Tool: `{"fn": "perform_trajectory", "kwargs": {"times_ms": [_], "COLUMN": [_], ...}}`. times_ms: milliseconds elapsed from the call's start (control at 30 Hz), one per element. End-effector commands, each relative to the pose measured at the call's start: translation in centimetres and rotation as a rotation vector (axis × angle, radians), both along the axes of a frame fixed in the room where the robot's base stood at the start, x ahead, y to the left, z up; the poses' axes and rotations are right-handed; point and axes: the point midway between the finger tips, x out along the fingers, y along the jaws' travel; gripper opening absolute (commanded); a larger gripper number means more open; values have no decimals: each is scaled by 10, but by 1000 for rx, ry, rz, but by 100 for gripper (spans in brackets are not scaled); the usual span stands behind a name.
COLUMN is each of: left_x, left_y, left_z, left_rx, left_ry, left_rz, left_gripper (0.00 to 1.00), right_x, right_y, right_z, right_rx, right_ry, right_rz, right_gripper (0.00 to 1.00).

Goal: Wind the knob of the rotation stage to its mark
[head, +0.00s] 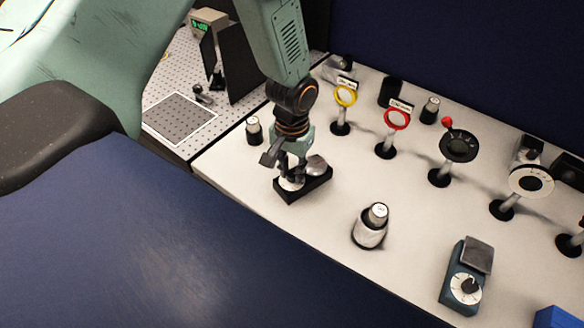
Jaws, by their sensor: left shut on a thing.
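A low device with a black base (305,190) stands on the white bench top; I take it to be the rotation stage. My left gripper (291,177) reaches down from above onto the left part of this device. Its fingers are shut on the knob there, which is mostly hidden by them. The mark and the knob's angle cannot be made out. My right gripper is not in view.
Close by are a small silver-topped cylinder (254,131) and a larger one (371,227). Post-mounted yellow (346,96) and red rings (397,119) and dials stand behind to the right. A blue device with a dial (465,286) sits front right. Bare bench lies between.

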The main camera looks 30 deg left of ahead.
Motion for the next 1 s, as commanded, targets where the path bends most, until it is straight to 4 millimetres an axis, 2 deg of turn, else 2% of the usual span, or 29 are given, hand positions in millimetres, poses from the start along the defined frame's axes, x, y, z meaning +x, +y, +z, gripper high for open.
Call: {"fn": "perform_trajectory", "kwargs": {"times_ms": [467,500,733,1000], "left_x": [1,1,0,0], "left_y": [0,0,0,0], "left_z": [1,1,0,0], "left_rx": [0,0,0,0], "left_ry": [-3,-3,-1,-1], "left_rz": [1,1,0,0], "left_gripper": [0,28,48,48], "right_x": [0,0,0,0], "right_y": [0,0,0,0], "right_z": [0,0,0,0], "right_rx": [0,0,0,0], "right_ry": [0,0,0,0], "right_rz": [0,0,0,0], "right_gripper": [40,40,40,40]}}
